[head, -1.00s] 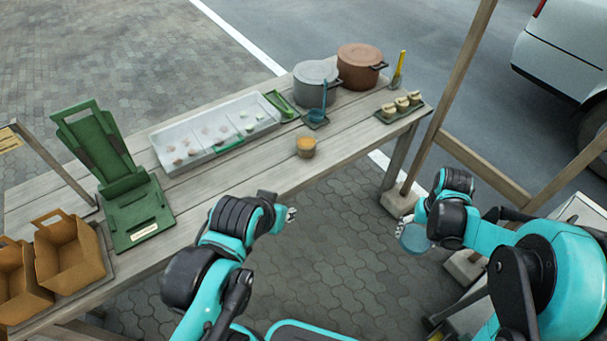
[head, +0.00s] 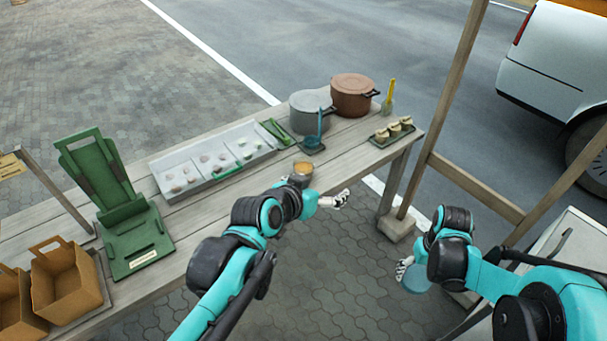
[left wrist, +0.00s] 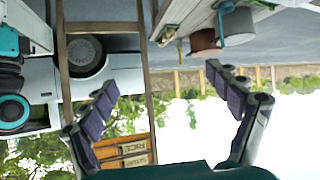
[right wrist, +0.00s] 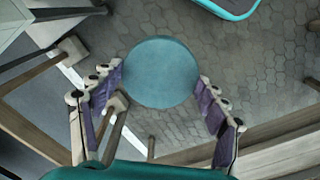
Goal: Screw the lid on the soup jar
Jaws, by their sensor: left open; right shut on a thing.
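The soup jar (head: 302,169) stands open on the wooden table, with orange-brown soup at its top; my left arm partly hides its lower side. My left gripper (head: 345,200) is open and empty in front of the table edge, a little right of the jar. In the left wrist view its two fingers (left wrist: 165,95) are spread wide with nothing between them. My right gripper (head: 404,276) is shut on the round blue-teal lid (right wrist: 160,72), away from the table at the right. The lid also shows in the head view (head: 416,281).
A grey pot (head: 309,110) and a brown pot (head: 353,95) stand at the table's far end. A wooden post (head: 440,115) rises at the right.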

